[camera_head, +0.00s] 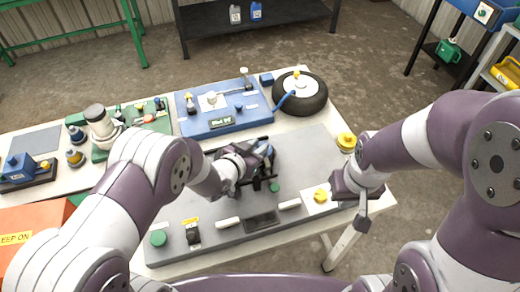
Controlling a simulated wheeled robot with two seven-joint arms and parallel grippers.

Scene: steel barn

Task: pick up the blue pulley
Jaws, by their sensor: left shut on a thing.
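The blue pulley (264,150) shows only in part, at my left gripper over the grey mat in the middle of the table. My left gripper (258,172) is shut on it, and the dark fingers hide much of it. I cannot tell whether the pulley touches the mat. My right gripper (362,208) is at the right edge of the table, apart from the pulley. Its fingers are too small and too dark to tell whether they are open.
A grey mat (310,160) covers the table's middle. A blue board (222,108) and a black wheel (302,92) lie behind it. Yellow parts (346,141) are near my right gripper. A green cap (158,238) and white handles (228,223) lie along the front.

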